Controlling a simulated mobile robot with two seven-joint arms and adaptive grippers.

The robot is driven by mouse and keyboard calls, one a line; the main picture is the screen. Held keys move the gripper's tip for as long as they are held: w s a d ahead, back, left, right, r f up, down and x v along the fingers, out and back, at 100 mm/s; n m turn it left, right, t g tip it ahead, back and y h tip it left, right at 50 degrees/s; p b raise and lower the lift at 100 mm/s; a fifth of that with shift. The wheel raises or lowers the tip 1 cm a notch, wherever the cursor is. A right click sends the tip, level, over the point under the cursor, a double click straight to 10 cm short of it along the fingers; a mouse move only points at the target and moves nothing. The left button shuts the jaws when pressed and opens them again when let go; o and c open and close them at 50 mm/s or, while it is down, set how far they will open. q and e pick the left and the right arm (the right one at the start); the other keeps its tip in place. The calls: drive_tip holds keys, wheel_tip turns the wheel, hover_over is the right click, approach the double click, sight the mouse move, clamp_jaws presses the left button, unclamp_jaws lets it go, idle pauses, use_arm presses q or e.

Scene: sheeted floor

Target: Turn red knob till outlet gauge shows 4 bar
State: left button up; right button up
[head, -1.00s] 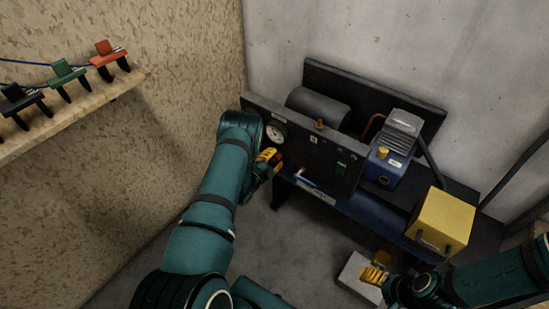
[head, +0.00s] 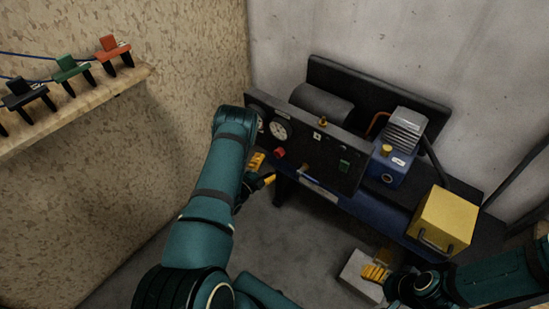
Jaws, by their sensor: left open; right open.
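The red knob (head: 280,153) sits on the black panel (head: 325,165), below a round white-faced gauge (head: 279,130). The gauge readings are too small to make out. My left gripper (head: 264,171) is open, with yellow fingers, below and left of the red knob and apart from it. My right gripper (head: 374,271) is open at the lower right, over a light grey block, far from the knob.
A blue pump unit (head: 388,165) and a yellow box (head: 443,220) stand on the bench right of the panel. A blue-handled lever (head: 308,179) juts out below the panel. A wooden shelf (head: 75,112) with clamps is on the left wall.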

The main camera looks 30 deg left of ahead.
use_arm(q)
drive_tip(key=s, duration=0.5)
drive_tip(key=shift+a, duration=0.2)
drive_tip(key=shift+w, duration=0.15)
drive_tip(key=d+f+n+g+y, duration=0.1)
drive_tip(key=d+n+g, duration=0.75)
drive_tip(key=d, duration=0.45)
drive_tip(key=s+d+r+n+g+h, duration=0.1)
drive_tip(key=s+d+r+n+g, duration=0.1)
drive_tip(key=s+d, duration=0.5)
drive_tip(key=s+d+r+n+g+h, duration=0.2)
drive_tip(key=s+d+n+g, duration=0.2)
drive_tip(key=s+d, duration=0.3)
drive_tip(key=shift+d+r+g, duration=0.4)
drive_tip(key=shift+d+g, duration=0.4)
drive_tip(key=shift+g, duration=0.05)
